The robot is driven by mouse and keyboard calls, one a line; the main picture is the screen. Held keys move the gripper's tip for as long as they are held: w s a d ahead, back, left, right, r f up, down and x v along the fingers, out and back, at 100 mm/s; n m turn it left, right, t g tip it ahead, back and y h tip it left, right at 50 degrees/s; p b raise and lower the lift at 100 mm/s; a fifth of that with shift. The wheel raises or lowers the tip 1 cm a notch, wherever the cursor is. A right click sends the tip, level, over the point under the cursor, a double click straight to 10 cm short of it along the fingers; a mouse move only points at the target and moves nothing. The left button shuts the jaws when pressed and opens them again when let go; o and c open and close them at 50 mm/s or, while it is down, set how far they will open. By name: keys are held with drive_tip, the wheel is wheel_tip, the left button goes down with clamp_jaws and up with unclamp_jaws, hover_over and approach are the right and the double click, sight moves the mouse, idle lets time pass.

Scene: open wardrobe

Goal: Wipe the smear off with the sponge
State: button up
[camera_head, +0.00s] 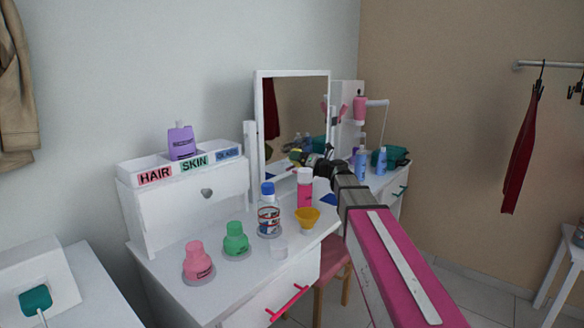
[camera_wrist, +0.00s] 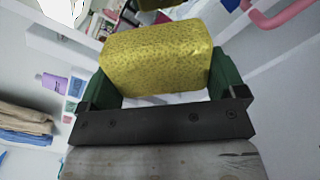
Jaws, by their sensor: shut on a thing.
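My gripper (camera_head: 304,158) is in front of the lower part of the white-framed mirror (camera_head: 293,105) on the dressing table (camera_head: 225,285). In the wrist view, the green fingers of my gripper (camera_wrist: 160,76) are shut on a yellow speckled sponge (camera_wrist: 155,58), one at each end. In the head view only a small yellow bit of the sponge (camera_head: 296,154) shows at the gripper. I cannot tell whether it touches the mirror. I cannot make out a smear in either view; my arm and the sponge hide part of the mirror's lower area.
A white labelled organiser (camera_head: 195,208) is at left.

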sight(308, 146)
drive_tip(key=shift+w+a, duration=0.1)
drive_tip(key=shift+x, duration=2.85)
drive_tip(key=shift+x, duration=1.05)
drive_tip(key=shift+w+d, duration=1.2)
drive_tip(key=shift+w, duration=0.1)
drive_tip(key=shift+w+d, duration=1.1)
drive_tip(key=shift+w, duration=0.45)
drive_tip(key=shift+w+d, duration=1.1)
drive_tip(key=shift+w, duration=0.45)
drive_tip(key=shift+w+d, duration=1.1)
drive_tip(key=shift+w, duration=0.45)
drive_tip(key=shift+w+d, duration=0.95)
drive_tip(key=shift+w, duration=0.15)
drive_tip(key=shift+w+d, duration=0.95)
drive_tip(key=shift+w, duration=0.15)
drive_tip(key=shift+a, duration=0.1)
